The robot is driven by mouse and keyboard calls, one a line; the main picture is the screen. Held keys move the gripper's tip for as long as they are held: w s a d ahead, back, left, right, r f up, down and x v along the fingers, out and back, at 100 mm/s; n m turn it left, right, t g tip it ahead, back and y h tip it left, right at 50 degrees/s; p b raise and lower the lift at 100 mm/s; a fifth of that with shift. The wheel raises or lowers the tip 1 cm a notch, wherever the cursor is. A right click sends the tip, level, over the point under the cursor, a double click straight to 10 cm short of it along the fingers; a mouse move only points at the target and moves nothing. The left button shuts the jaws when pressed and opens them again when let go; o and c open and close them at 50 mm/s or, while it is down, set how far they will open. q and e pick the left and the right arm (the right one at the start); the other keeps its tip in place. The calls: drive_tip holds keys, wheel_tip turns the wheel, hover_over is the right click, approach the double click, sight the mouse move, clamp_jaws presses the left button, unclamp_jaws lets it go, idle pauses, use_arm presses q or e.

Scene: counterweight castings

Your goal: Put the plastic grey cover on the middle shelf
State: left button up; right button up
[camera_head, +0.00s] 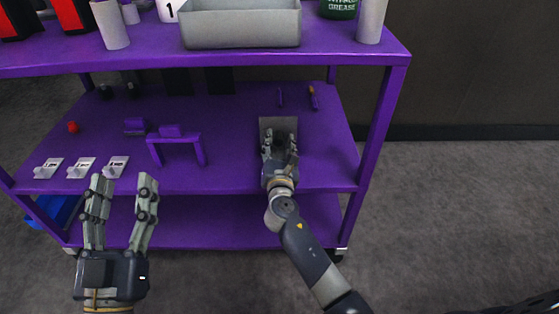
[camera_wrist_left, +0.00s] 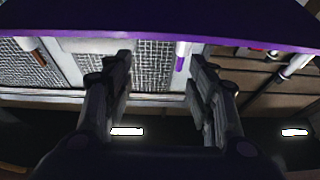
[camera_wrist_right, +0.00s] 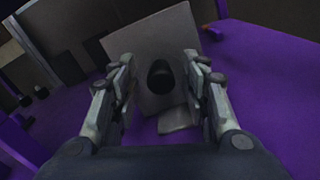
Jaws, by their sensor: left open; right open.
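The grey cover (camera_head: 278,126) is on the purple middle shelf (camera_head: 225,155), right of centre, partly hidden behind my right gripper. In the right wrist view it is a grey plate (camera_wrist_right: 150,45) with a dark round knob or hole (camera_wrist_right: 160,74) at its middle, and a small grey flap at its lower edge. My right gripper (camera_head: 280,142) is open, with its fingers on either side of the dark knob; I cannot tell whether they touch the cover. My left gripper (camera_head: 122,183) is open and empty, in front of the shelf unit at the left.
A grey bin (camera_head: 240,28) stands on the top shelf with cylinders and a green grease can (camera_head: 338,8). On the middle shelf are a purple bracket (camera_head: 175,138), several small labelled plates (camera_head: 82,167) and a red piece (camera_head: 72,127). A blue bin (camera_head: 62,211) sits below left.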

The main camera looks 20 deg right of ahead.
drive_tip(key=s+a+m+g+y+p, duration=0.15)
drive_tip(key=s+m, duration=0.45)
drive_tip(key=s, duration=0.7)
use_arm(q)
wheel_tip(320, 180, down, 9)
drive_tip(key=w+g+y, duration=0.1)
drive_tip(key=g+y, duration=0.1)
drive_tip(key=g, duration=0.3)
drive_tip(key=shift+a+r, duration=0.15)
drive_tip(key=shift+a, duration=0.25)
use_arm(e)
drive_tip(key=s+a+r+m+y, duration=0.2)
drive_tip(key=s+r+m, duration=0.3)
drive_tip(key=m, duration=0.5)
drive_tip(key=s+a+r+m+t+y, duration=0.1)
drive_tip(key=s+r+m+y, duration=0.4)
drive_tip(key=m, duration=0.5)
drive_tip(key=shift+a+m, duration=0.3)
drive_tip(key=shift+a, duration=0.45)
use_arm(q)
drive_tip(key=shift+w, duration=0.1)
use_arm(e)
drive_tip(key=shift+s+y, duration=0.1)
drive_tip(key=shift+y, duration=0.15)
